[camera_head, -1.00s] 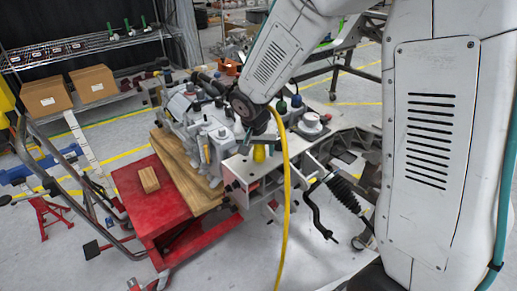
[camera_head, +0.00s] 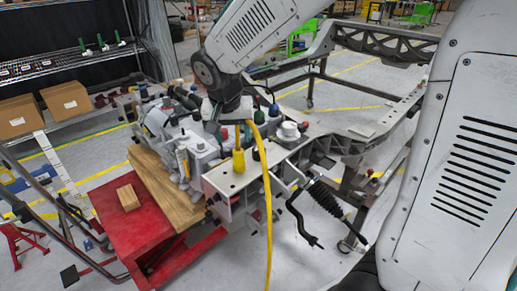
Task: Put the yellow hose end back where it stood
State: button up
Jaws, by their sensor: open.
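The yellow hose end (camera_head: 239,161) stands upright on the light top plate of the fixture (camera_head: 222,181), near its back edge. The yellow hose (camera_head: 267,210) arches near my gripper, then hangs down in front of the fixture to the bottom of the picture. My gripper (camera_head: 236,122) is open, above the yellow hose end and apart from its lower body. The fingertips are small and dark against the parts behind, and I cannot tell how far they stand from the hose.
A white round part (camera_head: 289,131) stands to the right. A red cart (camera_head: 150,215) with a wooden block (camera_head: 128,197) is at left. A black bellows shaft (camera_head: 326,198) sticks out at right.

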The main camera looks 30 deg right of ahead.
jog(key=s+d+r+n+g+y, duration=0.1)
jog(key=s+d+r+n, duration=0.1)
jog(key=s, duration=1.1)
jog(key=s+d+r+n+y, duration=0.1)
jog(key=s+d+r+n, duration=0.2)
jog(key=s, duration=1.1)
jog(key=shift+d+r+g, duration=0.15)
jog(key=shift+d+g, duration=0.05)
jog(key=shift+g, duration=0.2)
